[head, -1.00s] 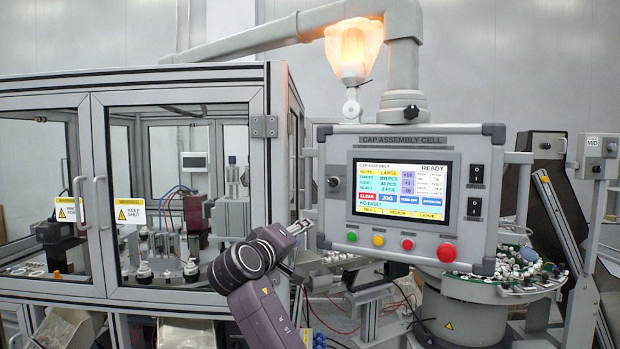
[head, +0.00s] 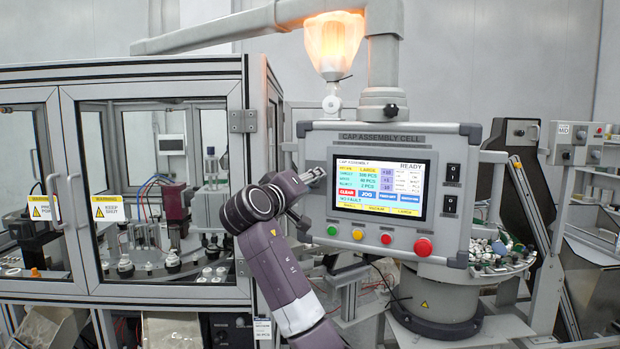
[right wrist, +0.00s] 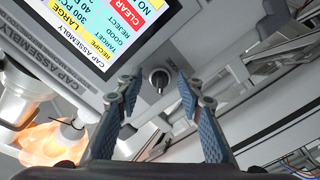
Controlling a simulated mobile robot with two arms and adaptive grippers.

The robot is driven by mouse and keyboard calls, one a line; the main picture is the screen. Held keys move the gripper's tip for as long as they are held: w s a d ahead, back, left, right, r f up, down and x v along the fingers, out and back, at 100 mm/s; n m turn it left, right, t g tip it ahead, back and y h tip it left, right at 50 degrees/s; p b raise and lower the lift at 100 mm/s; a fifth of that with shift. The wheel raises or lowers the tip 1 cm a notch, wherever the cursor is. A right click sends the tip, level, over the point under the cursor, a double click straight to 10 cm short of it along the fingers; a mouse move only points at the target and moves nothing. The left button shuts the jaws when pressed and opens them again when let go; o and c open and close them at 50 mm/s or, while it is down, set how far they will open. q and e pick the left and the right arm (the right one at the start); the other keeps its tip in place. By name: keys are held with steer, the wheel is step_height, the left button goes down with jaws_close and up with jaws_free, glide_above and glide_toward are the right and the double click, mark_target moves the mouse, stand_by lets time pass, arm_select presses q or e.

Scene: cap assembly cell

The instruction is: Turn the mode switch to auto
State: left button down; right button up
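The mode switch appears to be the small round black knob with a silver ring (right wrist: 159,78) on the grey control panel (head: 465,240), beside the screen. Its lever looks roughly in line with the gap between my fingers; its label is not readable. In the head view my right gripper (head: 313,175) is at the panel's left edge and hides the knob. In the right wrist view my right gripper (right wrist: 159,92) is open, with one blue-grey finger on each side of the knob. I cannot tell whether they touch it. My left gripper is not in view.
The touchscreen (head: 380,187) shows READY and NO FAULT. Green, yellow and red buttons (head: 424,247) sit below it, and black rocker switches (head: 450,206) to its right. A glazed machine enclosure (head: 150,90) stands left, and a lit orange lamp (head: 334,45) above.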

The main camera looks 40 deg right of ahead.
steer(key=shift+c, duration=0.4)
jaws_close()
steer(key=shift+f, duration=0.1)
